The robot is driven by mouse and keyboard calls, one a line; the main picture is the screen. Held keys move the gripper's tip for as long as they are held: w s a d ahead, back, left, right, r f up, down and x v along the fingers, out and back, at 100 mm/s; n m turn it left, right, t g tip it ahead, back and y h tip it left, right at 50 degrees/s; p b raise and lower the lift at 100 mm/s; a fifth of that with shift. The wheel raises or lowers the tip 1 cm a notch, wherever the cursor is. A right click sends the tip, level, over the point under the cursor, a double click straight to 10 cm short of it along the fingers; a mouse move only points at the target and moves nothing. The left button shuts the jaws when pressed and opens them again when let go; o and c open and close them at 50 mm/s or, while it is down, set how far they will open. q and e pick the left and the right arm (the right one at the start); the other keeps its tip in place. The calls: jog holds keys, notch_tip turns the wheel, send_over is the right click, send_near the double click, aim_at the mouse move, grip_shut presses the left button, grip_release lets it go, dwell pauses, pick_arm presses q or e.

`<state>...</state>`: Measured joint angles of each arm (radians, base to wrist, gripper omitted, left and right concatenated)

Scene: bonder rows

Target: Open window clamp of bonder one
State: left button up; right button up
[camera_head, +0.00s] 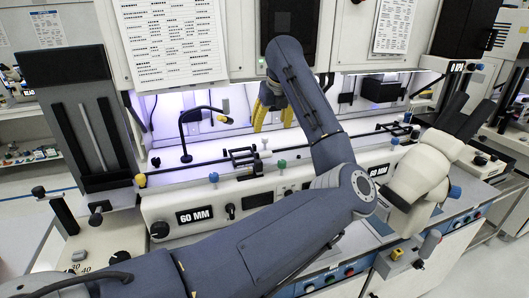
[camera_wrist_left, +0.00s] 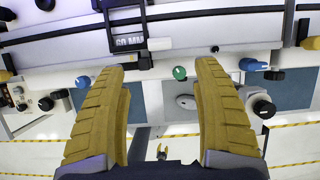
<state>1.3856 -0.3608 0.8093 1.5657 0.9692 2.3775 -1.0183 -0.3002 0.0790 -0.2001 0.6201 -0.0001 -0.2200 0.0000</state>
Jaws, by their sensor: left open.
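My left gripper (camera_head: 273,116) is open and empty, its yellow fingers pointing down over the lit bay of a bonder. In the left wrist view its fingers (camera_wrist_left: 159,68) are spread wide. A black frame-like bracket (camera_head: 246,161), which looks like the window clamp, sits on the bonder's front rail, below and left of the fingers. It also shows in the left wrist view (camera_wrist_left: 127,32), with a white knob (camera_wrist_left: 160,44) beside it, beyond the fingertips and apart from them. A green knob (camera_wrist_left: 180,73) appears between the fingers. My right gripper is not in view.
The bonder's front panel has a 60 MM label (camera_head: 194,216). A thin black bent arm (camera_head: 186,135) rises left of the gripper. A white microscope head (camera_head: 422,172) stands at the right. My left arm hides part of the bench and rail.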

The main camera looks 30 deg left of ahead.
aim_at(265, 152)
pick_arm(q)
jog(key=x, duration=1.4)
jog(key=shift+a+f, duration=0.2)
jog(key=shift+f, duration=0.1)
